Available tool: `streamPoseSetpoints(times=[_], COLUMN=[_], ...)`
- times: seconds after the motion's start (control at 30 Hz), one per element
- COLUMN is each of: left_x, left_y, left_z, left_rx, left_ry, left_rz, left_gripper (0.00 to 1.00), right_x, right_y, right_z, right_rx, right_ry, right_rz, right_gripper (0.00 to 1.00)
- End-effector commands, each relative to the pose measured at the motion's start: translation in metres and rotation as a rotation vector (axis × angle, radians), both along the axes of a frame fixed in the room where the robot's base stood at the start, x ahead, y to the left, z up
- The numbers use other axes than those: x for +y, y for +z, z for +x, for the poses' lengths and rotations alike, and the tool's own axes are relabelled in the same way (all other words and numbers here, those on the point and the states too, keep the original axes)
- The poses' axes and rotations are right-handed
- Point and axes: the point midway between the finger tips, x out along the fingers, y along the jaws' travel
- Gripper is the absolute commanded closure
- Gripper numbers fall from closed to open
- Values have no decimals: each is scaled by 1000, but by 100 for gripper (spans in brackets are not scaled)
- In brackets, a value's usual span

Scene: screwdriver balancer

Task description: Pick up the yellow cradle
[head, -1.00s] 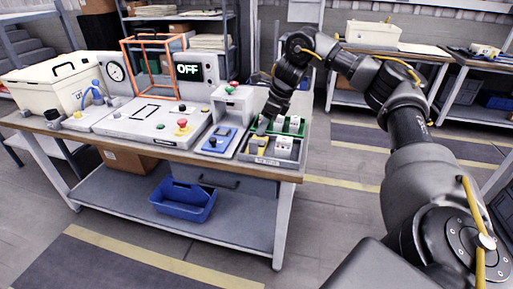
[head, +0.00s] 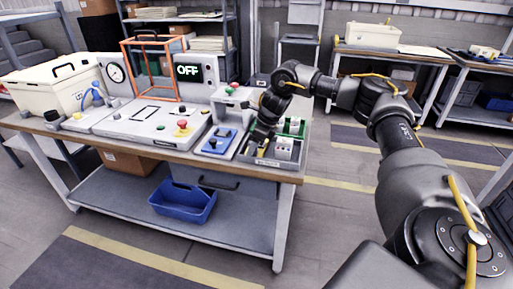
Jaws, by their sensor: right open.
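The yellow cradle (head: 262,149) lies in the front left part of a grey tray (head: 268,162) at the right end of the workbench. Only a small part of it shows, as my right gripper (head: 260,143) is over it and hides the rest. My right gripper points down at the cradle with its jaws open. At this size I cannot tell whether the fingers touch the cradle or stand around it. My left gripper is not in view.
White blocks (head: 284,149) and a green holder (head: 295,128) share the tray. An orange frame (head: 152,72) stands farther left.

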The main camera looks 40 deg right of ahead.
Motion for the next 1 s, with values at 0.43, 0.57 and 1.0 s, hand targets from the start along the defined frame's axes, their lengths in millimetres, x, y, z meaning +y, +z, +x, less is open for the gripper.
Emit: streamPoseSetpoints(times=[0.43, 0.57, 1.0], left_x=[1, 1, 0], left_y=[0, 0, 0], left_z=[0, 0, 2], left_rx=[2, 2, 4], left_ry=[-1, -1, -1], left_rz=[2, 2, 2], left_gripper=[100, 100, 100], right_x=[0, 0, 0], right_y=[0, 0, 13], right_z=[0, 0, 1], right_rx=[0, 0, -3], right_ry=[0, 0, 1], right_rz=[0, 0, 1], right_gripper=[94, 100, 100])
